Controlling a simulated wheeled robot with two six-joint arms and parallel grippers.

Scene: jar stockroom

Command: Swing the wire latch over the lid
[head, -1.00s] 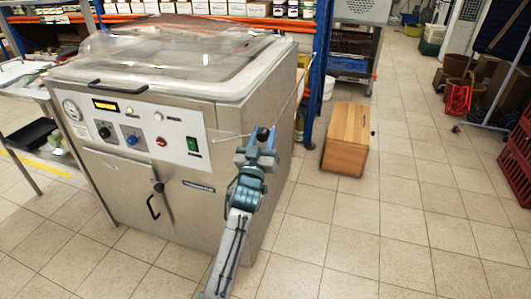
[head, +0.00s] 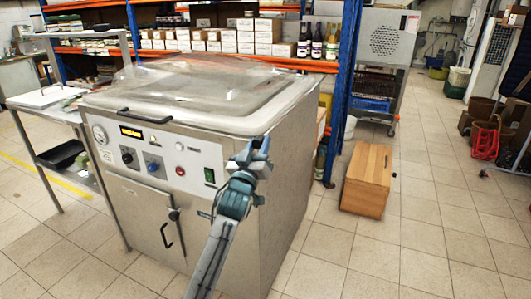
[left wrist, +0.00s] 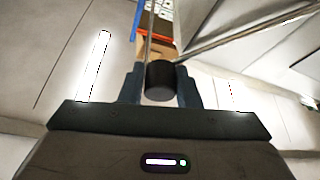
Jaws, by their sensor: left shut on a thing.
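The clear domed lid (head: 205,82) is down on the steel machine (head: 285,165). My left gripper (head: 259,149) is in front of the machine's front right corner, just below the lid's rim. In the left wrist view it is shut on the black knob (left wrist: 160,82) of the wire latch (left wrist: 149,36). Thin wire runs away from the knob in two directions there. In the head view the knob is hidden at the jaws and I cannot make out the wire. My right gripper is out of view.
A black handle (head: 138,115) sits at the lid's front left. The control panel (head: 160,158) is left of my gripper. A wooden box (head: 366,180) stands on the floor to the right, near the blue-posted shelf (head: 345,75). The tiled floor at the front right is clear.

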